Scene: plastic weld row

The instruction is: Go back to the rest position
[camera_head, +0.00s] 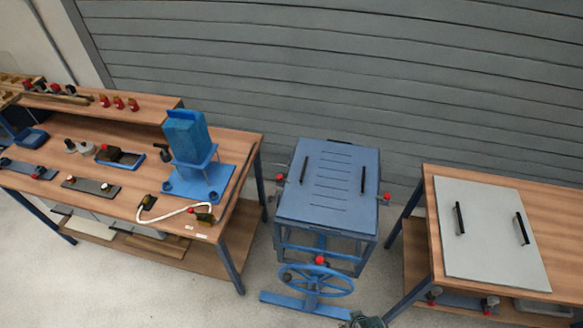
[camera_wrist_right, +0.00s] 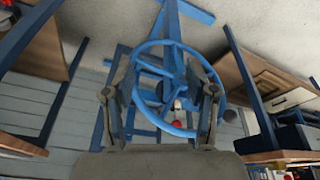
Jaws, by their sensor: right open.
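My right gripper (camera_wrist_right: 162,75) is open and empty in the right wrist view, its two fingers spread apart. A blue handwheel (camera_wrist_right: 180,125) lies beyond the fingers and shows between and around them; I cannot tell the gap. In the head view the handwheel (camera_head: 315,281) is at the low front of a blue stand. A small dark part at the bottom edge there, right of the handwheel, looks like part of my right arm. My left gripper is in neither view.
The blue stand (camera_head: 330,190) has a slotted top with black handles and red knobs. A wooden workbench (camera_head: 120,185) with a blue device (camera_head: 188,137) stands left. Another table (camera_head: 560,205) with a grey handled panel (camera_head: 490,240) stands right. Narrow floor gaps separate them.

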